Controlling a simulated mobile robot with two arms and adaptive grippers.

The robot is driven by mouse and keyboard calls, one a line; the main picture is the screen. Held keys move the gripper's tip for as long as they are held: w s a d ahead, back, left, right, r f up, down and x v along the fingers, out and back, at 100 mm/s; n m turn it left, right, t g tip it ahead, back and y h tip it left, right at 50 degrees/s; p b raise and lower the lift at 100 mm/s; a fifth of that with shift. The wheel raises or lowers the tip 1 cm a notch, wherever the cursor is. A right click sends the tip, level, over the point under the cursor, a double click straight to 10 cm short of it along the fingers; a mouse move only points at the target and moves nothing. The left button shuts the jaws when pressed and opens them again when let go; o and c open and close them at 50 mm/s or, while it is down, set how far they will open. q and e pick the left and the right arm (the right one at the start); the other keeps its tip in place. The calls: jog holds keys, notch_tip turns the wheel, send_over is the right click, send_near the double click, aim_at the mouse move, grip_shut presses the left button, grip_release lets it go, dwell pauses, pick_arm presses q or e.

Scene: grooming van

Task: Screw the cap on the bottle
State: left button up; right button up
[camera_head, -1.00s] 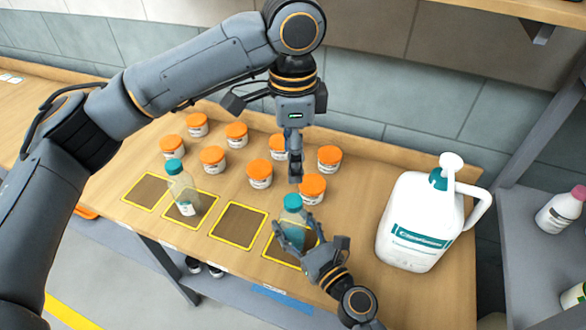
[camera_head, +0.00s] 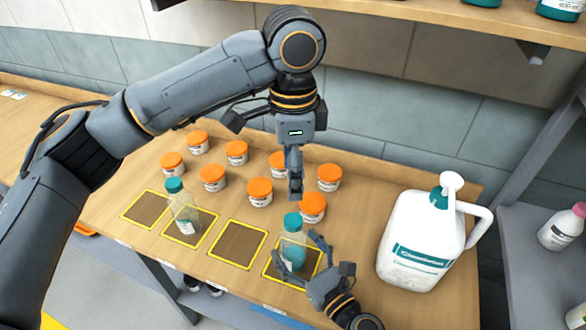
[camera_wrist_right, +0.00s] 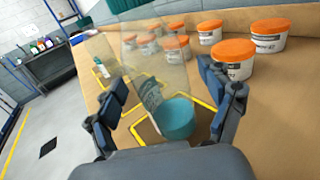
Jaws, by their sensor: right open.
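A clear bottle (camera_head: 291,250) with teal liquid and a teal cap (camera_head: 292,222) on its neck stands upright on the rightmost yellow-edged mat (camera_head: 272,273). My right gripper (camera_head: 302,249) is open, its fingers on either side of the bottle's body. In the right wrist view the clear bottle (camera_wrist_right: 150,92) shows between the fingers (camera_wrist_right: 165,105); contact is unclear. My left gripper (camera_head: 296,193) points down just above and behind the cap. Its fingers show edge-on, so their opening is hidden. A second teal-capped bottle (camera_head: 184,213) stands on a mat further left.
Several orange-lidded jars (camera_head: 259,192) stand behind the mats; one jar (camera_head: 312,208) is close behind the bottle. A large white pump jug (camera_head: 420,240) stands to the right. One mat (camera_head: 238,244) between the bottles is empty. A grey shelf (camera_head: 525,225) is at far right.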

jog(key=v, duration=1)
jog(key=shift+s+d, duration=0.2)
jog(key=shift+s, duration=0.05)
jog(key=shift+s, duration=0.1)
